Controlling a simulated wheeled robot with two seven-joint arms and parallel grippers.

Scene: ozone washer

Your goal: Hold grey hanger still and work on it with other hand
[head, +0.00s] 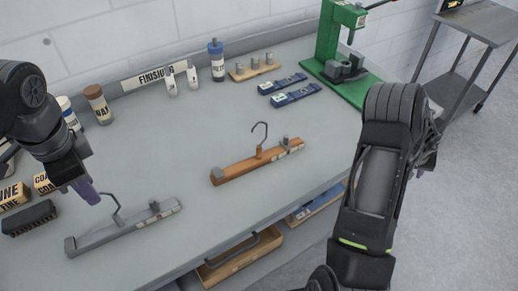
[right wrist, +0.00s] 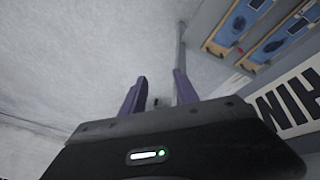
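The grey hanger (head: 125,228) lies on the bench at front left, its dark hook rising from the middle. My left gripper (head: 88,192) points down at the hook from the left, a purple finger close beside it. I cannot tell whether it touches the hook or how far apart its fingers are. My right arm hangs at the right of the head view, past the bench edge, and mostly hides its gripper. In the right wrist view, the right gripper (right wrist: 158,95) has two purple fingers apart with nothing between them. The grey hanger is not visible there.
A wooden hanger (head: 258,163) lies mid-bench. A green press (head: 335,50) stands at back right, near two blue pieces (head: 290,92). Bottles and boxes crowd the left, with a black brush (head: 28,218). Trays (head: 243,258) sit below the front edge. Bench between the hangers is clear.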

